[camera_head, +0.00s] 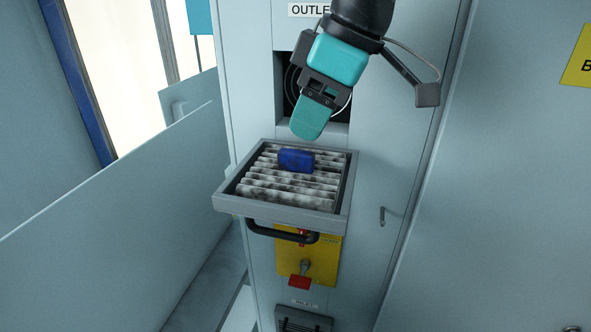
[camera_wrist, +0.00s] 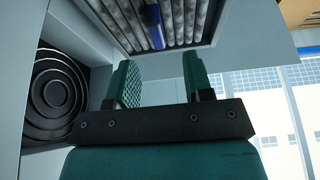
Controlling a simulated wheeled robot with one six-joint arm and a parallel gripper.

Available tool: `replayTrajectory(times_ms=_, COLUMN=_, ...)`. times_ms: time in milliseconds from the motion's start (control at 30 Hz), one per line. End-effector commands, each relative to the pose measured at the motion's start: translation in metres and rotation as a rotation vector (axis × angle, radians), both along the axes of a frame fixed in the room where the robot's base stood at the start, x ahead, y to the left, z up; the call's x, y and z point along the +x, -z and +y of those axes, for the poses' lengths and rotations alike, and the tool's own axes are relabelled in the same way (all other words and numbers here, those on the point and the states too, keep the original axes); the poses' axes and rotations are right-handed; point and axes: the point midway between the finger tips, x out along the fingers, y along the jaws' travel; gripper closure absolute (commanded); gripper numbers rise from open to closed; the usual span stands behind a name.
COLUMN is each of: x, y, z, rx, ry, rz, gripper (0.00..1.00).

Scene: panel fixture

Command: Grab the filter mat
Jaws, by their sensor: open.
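The filter mat (camera_head: 262,183) is a pleated, dirty white-grey mat lying in a grey open-topped tray (camera_head: 284,213). A blue block (camera_head: 296,160) sits on the mat's pleats; I cannot tell if it is fixed to it. The mat (camera_wrist: 184,20) and the blue block (camera_wrist: 154,27) also show at the top of the wrist view. My gripper (camera_head: 308,122) is above the tray's back part, near the cabinet front, apart from the mat. In the wrist view its two green fingers (camera_wrist: 160,80) stand apart with nothing between them.
The tray juts from a narrow cabinet (camera_head: 385,170), with a dark handle (camera_head: 275,232) at its front. A dark fan opening (camera_wrist: 55,95) is behind my gripper. A yellow plate with a red switch (camera_head: 300,282) is below. A grey panel (camera_head: 110,215) stands at left.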

Motion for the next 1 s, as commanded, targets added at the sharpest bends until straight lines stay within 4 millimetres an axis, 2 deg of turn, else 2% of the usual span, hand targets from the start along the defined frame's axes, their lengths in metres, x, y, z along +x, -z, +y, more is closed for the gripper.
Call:
replayTrajectory(times_ms=233, x=0.003, y=0.017, z=0.007, rx=-0.002, ry=-0.002, rz=0.004, gripper=0.53)
replayTrajectory(times_ms=500, x=0.01, y=0.053, z=0.017, rx=-0.001, ry=-0.003, rz=0.001, gripper=0.53)
replayTrajectory(times_ms=767, x=0.01, y=0.058, z=0.018, rx=0.0, ry=-0.002, rz=-0.001, gripper=0.53)
replayTrajectory(times_ms=800, x=0.01, y=0.058, z=0.018, rx=0.0, ry=-0.002, rz=-0.001, gripper=0.58)
replayTrajectory(times_ms=1000, x=0.01, y=0.057, z=0.018, rx=0.0, ry=-0.002, rz=-0.001, gripper=1.0)
